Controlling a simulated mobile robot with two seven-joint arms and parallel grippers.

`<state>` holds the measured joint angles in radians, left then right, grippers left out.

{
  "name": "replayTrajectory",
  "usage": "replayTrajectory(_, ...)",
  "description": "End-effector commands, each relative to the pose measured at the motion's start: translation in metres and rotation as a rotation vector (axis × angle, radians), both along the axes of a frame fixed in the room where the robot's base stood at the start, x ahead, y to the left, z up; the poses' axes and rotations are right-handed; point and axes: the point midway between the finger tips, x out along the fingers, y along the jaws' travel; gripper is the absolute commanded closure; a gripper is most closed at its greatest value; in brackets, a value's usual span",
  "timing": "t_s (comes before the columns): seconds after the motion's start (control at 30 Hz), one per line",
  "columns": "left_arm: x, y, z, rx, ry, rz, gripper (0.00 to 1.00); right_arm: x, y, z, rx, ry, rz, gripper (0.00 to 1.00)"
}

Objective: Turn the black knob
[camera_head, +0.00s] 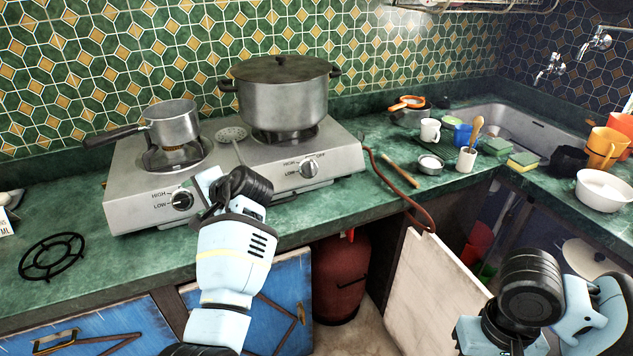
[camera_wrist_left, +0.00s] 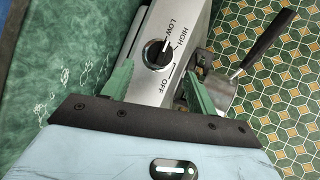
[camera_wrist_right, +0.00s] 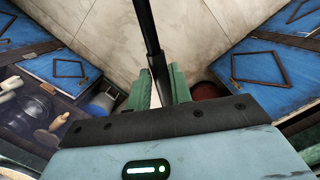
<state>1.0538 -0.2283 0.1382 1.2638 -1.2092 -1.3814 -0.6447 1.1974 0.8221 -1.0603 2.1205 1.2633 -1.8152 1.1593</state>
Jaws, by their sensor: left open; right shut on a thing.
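The black knob (camera_head: 182,200) is on the front left of the hotplate (camera_head: 130,215). My left gripper (camera_head: 203,190) is open beside the knob. In its wrist view the left gripper's green fingers (camera_wrist_left: 158,82) are apart, with the knob just beyond and between them, not visibly touched. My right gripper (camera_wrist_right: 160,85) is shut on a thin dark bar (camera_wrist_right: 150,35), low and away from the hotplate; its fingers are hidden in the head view.
A second knob (camera_head: 309,168) is on the hotplate's right. A saucepan (camera_head: 172,122) and a large lidded pot (camera_head: 285,95) stand on the burners. A red gas cylinder (camera_head: 340,275) stands below. A pale panel (camera_head: 432,300) sticks out near my right arm. Mugs and sponges crowd the sink side.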

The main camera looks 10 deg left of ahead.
Motion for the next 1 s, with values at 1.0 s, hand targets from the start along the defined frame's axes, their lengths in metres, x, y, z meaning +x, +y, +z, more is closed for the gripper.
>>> replayTrajectory(1.0,-0.027,-0.049,0.002,-0.017,-0.001,-0.025,0.42,0.001,0.000,0.005,0.000,-0.006,0.000,1.00)
